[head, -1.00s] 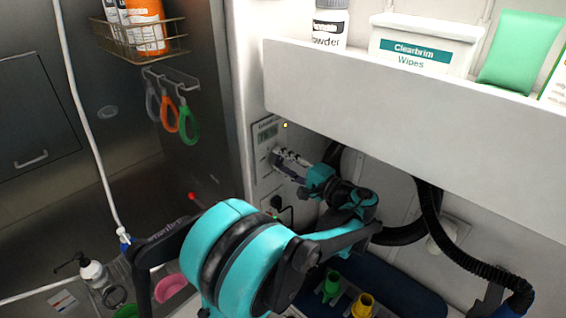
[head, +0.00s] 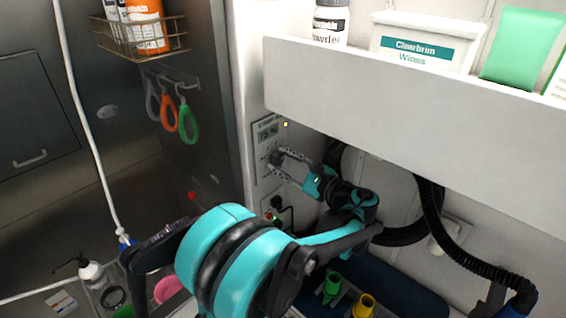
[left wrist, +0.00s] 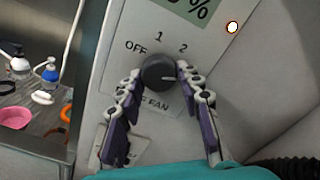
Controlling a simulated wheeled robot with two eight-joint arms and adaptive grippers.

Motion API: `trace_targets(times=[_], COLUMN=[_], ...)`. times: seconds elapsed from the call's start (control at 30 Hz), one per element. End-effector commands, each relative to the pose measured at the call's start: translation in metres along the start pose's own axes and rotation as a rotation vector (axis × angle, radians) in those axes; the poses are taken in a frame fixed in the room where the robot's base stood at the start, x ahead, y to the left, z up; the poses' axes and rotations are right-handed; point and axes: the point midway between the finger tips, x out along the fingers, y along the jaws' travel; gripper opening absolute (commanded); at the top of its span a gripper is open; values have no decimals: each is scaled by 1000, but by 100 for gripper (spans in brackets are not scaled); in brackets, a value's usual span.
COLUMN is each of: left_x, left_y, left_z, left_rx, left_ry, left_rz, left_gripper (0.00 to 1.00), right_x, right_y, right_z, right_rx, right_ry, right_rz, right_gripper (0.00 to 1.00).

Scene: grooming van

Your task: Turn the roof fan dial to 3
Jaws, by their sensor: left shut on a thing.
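The roof fan dial (left wrist: 158,72) is a dark round knob on a pale panel, marked OFF, 1 and 2 around its upper side in the left wrist view. A pale mark on its face points right, toward my right-hand finger, which hides the panel there. My left gripper (left wrist: 163,86) has its fingers on either side of the dial and is shut on it. In the head view my left gripper (head: 279,164) reaches the wall panel (head: 267,133), and its fingers partly cover the dial. My right gripper is not in view.
A white shelf (head: 400,108) overhangs the panel on the right, holding a wipes box (head: 425,42) and a powder bottle (head: 331,22). A black hose (head: 430,215) hangs at right. Coloured loops (head: 187,124) hang left of the panel.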

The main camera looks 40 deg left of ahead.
Motion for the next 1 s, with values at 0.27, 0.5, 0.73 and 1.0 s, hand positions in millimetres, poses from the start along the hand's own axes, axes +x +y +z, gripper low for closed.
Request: trace_targets(times=[0.27,0.5,0.73,1.0], left_x=[0,0,0,0], left_y=[1,1,2,1], left_z=[-1,-1,-1,0], left_rx=[116,151,154,154], left_ry=[2,2,2,2], left_rz=[2,2,2,1], left_gripper=[6,6,6,55], right_x=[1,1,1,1], right_y=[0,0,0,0], right_z=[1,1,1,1], right_rx=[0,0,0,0], right_ry=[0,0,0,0], right_rz=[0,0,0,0], right_gripper=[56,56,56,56])
